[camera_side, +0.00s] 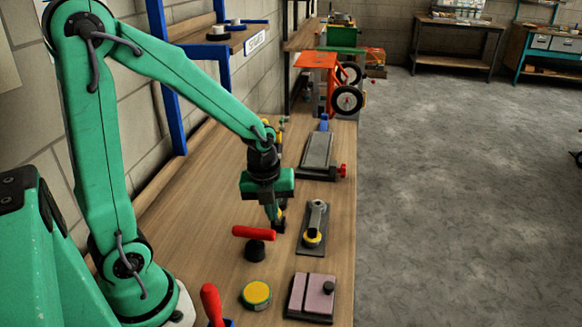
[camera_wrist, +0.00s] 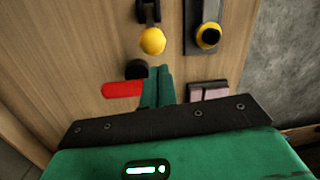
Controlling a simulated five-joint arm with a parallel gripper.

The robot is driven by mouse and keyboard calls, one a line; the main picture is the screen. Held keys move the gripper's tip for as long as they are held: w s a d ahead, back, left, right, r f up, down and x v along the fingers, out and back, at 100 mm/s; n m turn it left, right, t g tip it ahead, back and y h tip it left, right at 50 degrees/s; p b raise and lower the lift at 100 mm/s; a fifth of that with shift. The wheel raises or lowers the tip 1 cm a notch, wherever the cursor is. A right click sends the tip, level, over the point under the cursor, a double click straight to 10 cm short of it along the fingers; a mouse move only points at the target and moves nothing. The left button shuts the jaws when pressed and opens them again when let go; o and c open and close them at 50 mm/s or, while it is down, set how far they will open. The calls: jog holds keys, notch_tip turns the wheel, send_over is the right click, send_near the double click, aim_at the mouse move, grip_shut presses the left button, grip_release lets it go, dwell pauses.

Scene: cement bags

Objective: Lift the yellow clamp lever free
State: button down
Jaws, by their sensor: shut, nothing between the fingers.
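The yellow clamp lever, with a round yellow end (camera_wrist: 152,41) and a black part above it, stands out in the wrist view, just beyond my fingertips. In the side view only a small yellow patch (camera_side: 282,214) shows behind my fingers; the rest is hidden. My gripper (camera_side: 276,222) points down close to the bench top, beside that patch. In the wrist view my gripper's green fingers (camera_wrist: 160,72) are together with nothing between them. A gap shows there between the fingertips and the yellow end; whether they touch it is unclear in the side view.
A grey lever on a dark plate (camera_side: 313,250) stands right of my gripper. A red-handled tool (camera_side: 253,233), a yellow-topped tin (camera_side: 256,293) and a pinkish block (camera_side: 311,294) lie nearer the side camera. A grey plate with a red knob (camera_side: 318,152) lies beyond.

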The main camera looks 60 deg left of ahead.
jog(key=shift+w+a+f, duration=0.1)
jog(key=shift+w+f, duration=0.05)
jog(key=shift+f, duration=1.25)
